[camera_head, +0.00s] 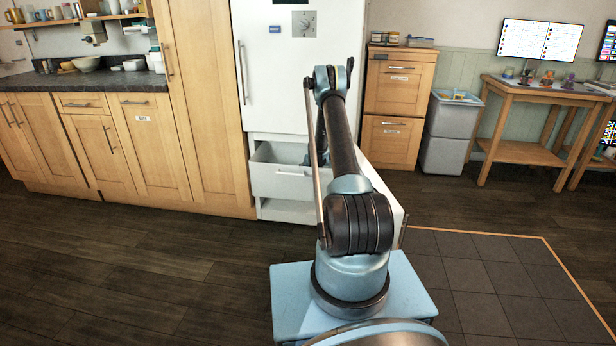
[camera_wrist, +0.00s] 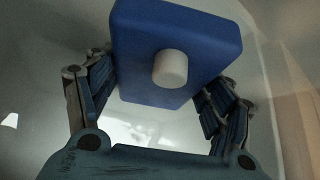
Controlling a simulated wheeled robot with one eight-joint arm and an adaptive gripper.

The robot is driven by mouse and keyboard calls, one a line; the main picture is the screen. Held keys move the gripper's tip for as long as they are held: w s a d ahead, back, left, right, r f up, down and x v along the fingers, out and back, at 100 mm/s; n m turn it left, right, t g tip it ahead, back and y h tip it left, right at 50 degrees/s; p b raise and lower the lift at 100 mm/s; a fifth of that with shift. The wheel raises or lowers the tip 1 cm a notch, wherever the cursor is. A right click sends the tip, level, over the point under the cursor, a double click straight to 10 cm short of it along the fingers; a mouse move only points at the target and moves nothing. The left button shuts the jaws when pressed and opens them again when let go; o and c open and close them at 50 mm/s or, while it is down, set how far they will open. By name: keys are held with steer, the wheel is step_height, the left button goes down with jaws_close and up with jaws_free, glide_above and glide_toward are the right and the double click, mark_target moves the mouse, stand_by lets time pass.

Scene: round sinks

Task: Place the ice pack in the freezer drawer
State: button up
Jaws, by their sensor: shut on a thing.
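The ice pack is a blue block with a white round cap (camera_wrist: 178,45), seen close up in the wrist view. My gripper (camera_wrist: 160,88) has its jointed fingers on both sides of the ice pack and is shut on it. Pale, smooth surfaces surround the pack in that view, with a bright patch below it. In the head view, the freezer drawer (camera_head: 280,182) is pulled out below the white upper fridge door (camera_head: 270,85). My arm reaches down toward this drawer and hides part of it. The ice pack cannot be made out in the head view.
An open white door panel (camera_head: 383,178) stands right of the drawer, partly behind my arm. Wooden cabinets (camera_head: 150,140) are on the left. A wooden drawer unit (camera_head: 395,110) and grey bins (camera_head: 447,130) are on the right. The floor in front is clear.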

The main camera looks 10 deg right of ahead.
steer(key=shift+f, duration=0.45)
steer(key=shift+f, duration=0.6)
steer(key=o, duration=1.5)
